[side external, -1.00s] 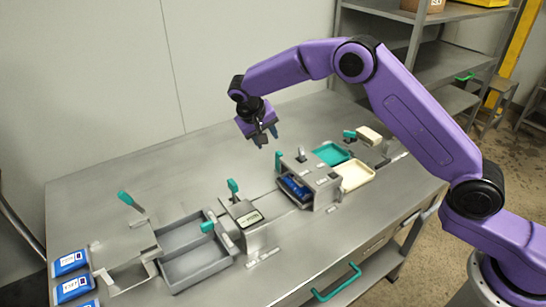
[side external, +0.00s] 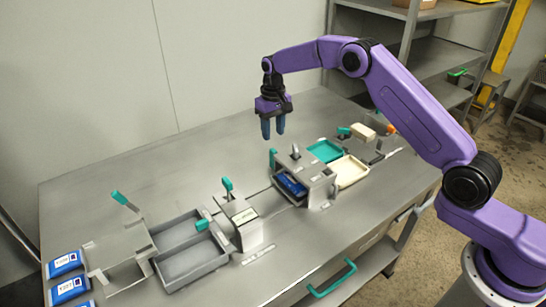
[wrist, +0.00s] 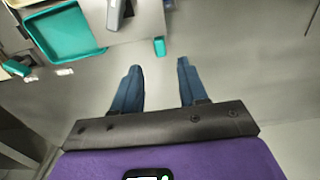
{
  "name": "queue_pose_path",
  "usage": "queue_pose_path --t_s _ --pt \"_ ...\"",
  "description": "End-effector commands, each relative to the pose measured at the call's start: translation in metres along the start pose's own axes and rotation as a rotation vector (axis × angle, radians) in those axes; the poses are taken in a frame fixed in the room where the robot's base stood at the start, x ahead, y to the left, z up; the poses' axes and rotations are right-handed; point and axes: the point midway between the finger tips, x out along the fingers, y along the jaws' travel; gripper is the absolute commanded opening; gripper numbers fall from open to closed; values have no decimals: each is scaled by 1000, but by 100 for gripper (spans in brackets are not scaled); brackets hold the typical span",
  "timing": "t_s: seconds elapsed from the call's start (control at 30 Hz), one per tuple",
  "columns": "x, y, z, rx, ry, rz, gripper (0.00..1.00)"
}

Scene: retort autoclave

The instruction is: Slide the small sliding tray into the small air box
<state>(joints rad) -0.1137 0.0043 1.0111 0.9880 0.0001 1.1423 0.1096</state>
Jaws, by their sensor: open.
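A small grey metal box (side external: 318,179), apparently the small air box, stands right of the table's middle. A blue packet (side external: 290,185) shows in its open left side, seemingly on the small sliding tray, whose outline is mostly hidden. A teal handle (side external: 272,158) stands upright at the box's far left; I cannot tell which part carries it. My gripper (side external: 273,128) points down, open and empty, above and behind this handle. In the wrist view, the handle (wrist: 160,46) lies ahead of the gap between my fingers (wrist: 158,66), apart from them.
Teal (side external: 325,151) and cream (side external: 350,171) trays sit right of the box. A box with a teal lever (side external: 240,220), a grey two-compartment tray (side external: 188,262) and a larger grey box (side external: 118,258) stand left. Blue packets (side external: 65,264) lie far left. The table behind is clear.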

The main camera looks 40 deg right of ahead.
Motion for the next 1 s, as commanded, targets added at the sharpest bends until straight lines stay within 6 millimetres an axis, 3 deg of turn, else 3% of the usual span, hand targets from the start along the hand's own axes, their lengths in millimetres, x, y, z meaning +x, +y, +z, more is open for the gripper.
queue_pose_path --t_s 0.3,0.5,0.7,1.0 --pt "61 0 1 1 -3 2 43" --pt "91 0 0 1 0 2 43" --pt "105 0 0 1 1 2 43" --pt "107 0 0 1 2 2 43"
